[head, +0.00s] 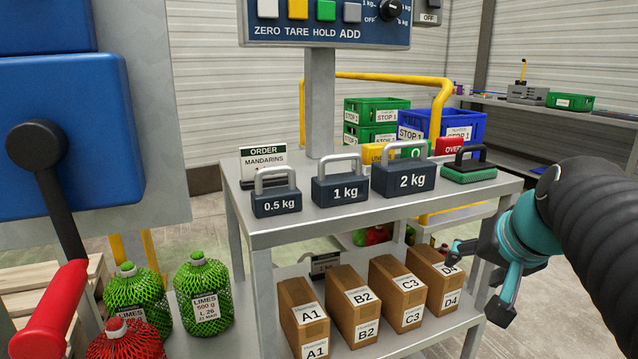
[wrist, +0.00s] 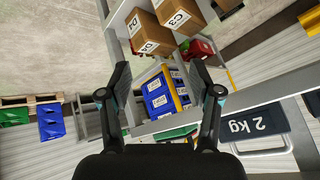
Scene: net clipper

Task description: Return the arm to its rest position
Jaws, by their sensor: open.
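My gripper (head: 478,278) is at the right in the head view, at the end of my dark, ribbed arm with a teal joint. Its fingers point left, beside the right end of the grey stand and close to the box marked D4 (head: 434,281). In the wrist view my gripper (wrist: 160,85) shows two dark fingers spread wide apart with nothing between them. It is open and empty. I cannot tell from these views whether a fingertip touches the box or the stand.
The grey stand (head: 262,239) bears weights marked 0.5 kg (head: 276,202), 1 kg (head: 340,190) and 2 kg (head: 403,180), plus a green-padded block (head: 468,172). Several cartons stand on its lower shelf. Netted limes (head: 203,295) and a red lever (head: 50,310) are at left.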

